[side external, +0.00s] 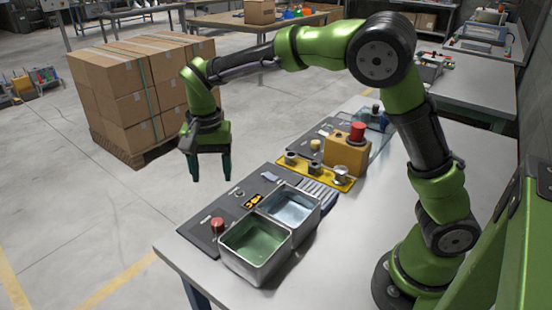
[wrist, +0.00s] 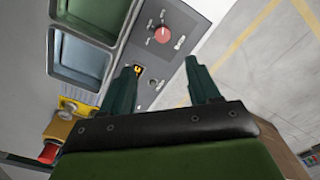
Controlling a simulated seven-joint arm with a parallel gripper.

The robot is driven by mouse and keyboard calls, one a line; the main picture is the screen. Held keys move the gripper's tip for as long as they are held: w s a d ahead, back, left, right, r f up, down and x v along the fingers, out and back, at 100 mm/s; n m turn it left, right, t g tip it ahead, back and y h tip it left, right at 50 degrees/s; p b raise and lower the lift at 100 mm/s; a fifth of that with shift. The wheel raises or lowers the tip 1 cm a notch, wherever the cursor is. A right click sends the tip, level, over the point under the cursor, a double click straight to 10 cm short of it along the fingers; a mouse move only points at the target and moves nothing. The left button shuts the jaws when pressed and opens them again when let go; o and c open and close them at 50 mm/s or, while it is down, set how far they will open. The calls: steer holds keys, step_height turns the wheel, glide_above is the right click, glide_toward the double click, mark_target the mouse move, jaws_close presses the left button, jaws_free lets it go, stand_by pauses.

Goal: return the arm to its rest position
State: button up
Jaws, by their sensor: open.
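My gripper (side external: 210,167) hangs from the green arm, pointing down, in the air by the table's far left edge in the side view. Its two dark green fingers are apart with nothing between them. In the wrist view my gripper (wrist: 160,75) is open, with the panel and the floor showing beyond the fingers. My arm is raised and stretched out to the left over the table from its base at the right.
Two metal bins, one green inside (side external: 236,268) and one pale blue (side external: 311,205), stand on the table (side external: 345,270). Beside them are a panel with a red knob (side external: 217,224) and an orange box with a red button (side external: 346,152). Stacked cartons (side external: 125,95) stand on the floor behind.

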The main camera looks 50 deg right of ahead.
steer(key=s+d+r+n+t+y, duration=0.1)
steer(key=s+d+r+n+t, duration=0.2)
steer(key=s, duration=0.7)
steer(key=s+d+r+n+t+y, duration=0.1)
steer(key=s+d+r+n+t, duration=0.2)
steer(key=s, duration=0.7)
steer(key=shift+s+d+r+t, duration=0.2)
steer(key=shift+d+r+t, duration=0.3)
steer(key=shift+d+r, duration=0.45)
